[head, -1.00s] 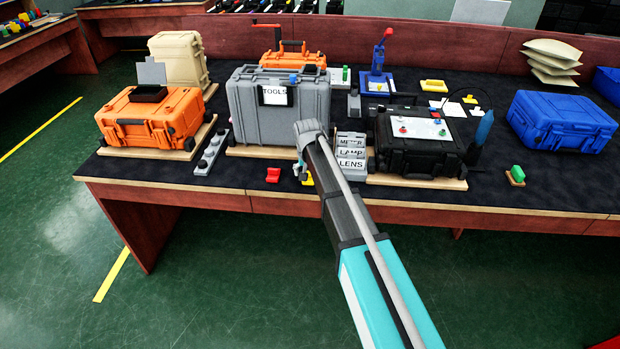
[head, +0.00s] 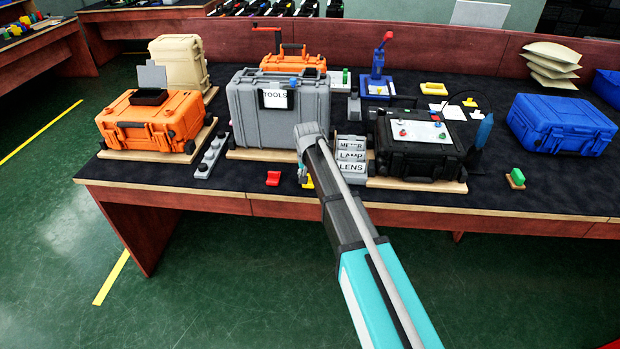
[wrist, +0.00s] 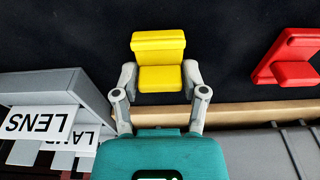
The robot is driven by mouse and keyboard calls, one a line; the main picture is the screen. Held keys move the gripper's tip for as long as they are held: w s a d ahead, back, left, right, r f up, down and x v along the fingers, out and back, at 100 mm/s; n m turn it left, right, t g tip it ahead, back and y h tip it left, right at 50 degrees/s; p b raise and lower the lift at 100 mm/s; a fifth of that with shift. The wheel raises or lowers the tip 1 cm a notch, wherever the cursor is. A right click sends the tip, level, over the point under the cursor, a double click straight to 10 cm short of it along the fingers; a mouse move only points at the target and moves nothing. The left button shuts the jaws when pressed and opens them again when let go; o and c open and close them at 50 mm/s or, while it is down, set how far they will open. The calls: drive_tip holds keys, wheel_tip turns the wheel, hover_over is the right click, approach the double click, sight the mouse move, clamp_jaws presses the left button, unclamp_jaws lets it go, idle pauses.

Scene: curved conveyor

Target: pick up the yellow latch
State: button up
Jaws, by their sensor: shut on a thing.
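The yellow latch (wrist: 158,47) is a small stepped block with a taller back part and a lower front part. In the wrist view it sits between the two fingers of my gripper (wrist: 160,82), which are shut on its lower part from both sides. In the head view only a sliver of the yellow latch (head: 308,183) shows beside my gripper (head: 303,173), with my arm hiding the rest. The latch is at or just above the dark table mat; I cannot tell whether it touches it.
A red latch (head: 273,178) lies to the left and also shows in the wrist view (wrist: 289,60). The labelled card box (head: 351,167) stands close on the right. A grey case (head: 277,112) and a black case (head: 418,145) stand behind.

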drive_tip(key=shift+r, duration=0.2)
wheel_tip(320, 180, up, 2)
drive_tip(key=shift+r+p, duration=0.1)
drive_tip(key=shift+p, duration=1.05)
drive_tip(key=s+d+r+p, duration=0.9)
drive_tip(key=s+r+p, duration=0.1)
drive_tip(key=shift+d+r, duration=0.2)
drive_tip(key=shift+d, duration=0.2)
drive_tip(key=shift+r+p, duration=0.2)
drive_tip(key=shift+p, duration=0.25)
drive_tip(key=shift+r+p, duration=1.55)
